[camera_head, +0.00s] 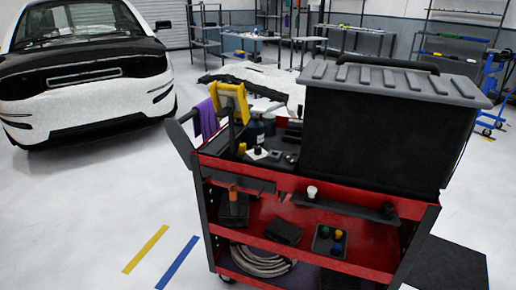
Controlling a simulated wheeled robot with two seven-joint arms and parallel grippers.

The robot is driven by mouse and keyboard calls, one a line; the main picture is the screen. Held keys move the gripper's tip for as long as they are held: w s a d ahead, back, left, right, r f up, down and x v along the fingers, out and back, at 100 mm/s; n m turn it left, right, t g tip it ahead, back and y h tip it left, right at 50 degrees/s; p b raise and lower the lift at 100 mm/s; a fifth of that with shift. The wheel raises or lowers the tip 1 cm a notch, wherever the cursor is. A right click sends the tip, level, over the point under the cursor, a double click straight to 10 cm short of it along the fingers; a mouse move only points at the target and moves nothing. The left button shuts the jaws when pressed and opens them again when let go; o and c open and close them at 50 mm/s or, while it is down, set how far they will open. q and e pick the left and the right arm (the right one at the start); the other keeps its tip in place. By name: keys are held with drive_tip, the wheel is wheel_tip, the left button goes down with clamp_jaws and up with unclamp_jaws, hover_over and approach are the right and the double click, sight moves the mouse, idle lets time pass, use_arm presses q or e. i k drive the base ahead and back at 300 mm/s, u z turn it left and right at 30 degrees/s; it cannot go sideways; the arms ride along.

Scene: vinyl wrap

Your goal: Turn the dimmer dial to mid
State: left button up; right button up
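I cannot clearly make out the dimmer dial. A small white knob-like piece (312,191) shows on the red and black tool cart (330,268), at the front of its upper part. A small dark item with white and yellow parts (257,152) sits on the cart's top tray, left of the big black case. A yellow-framed device (232,98) stands upright at the cart's top left. Which of these bears the dial, and its setting, is too small to tell. Neither of my grippers is in view.
A black case with a grey ribbed lid (390,125) covers the cart's right top. Bottles and a purple cloth (208,119) are at its left. Lower shelves hold a dark box, a small tray and a coiled hose (262,262). A white car (85,75) stands behind left.

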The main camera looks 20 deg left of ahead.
sight(257, 150)
drive_tip(key=u, duration=0.55)
drive_tip(key=k, duration=1.3)
drive_tip(key=u, duration=1.25)
drive_tip(key=i, duration=1.45)
drive_tip(key=z, duration=0.3)
drive_tip(key=i, duration=1.1)
drive_tip(key=z, duration=1.1)
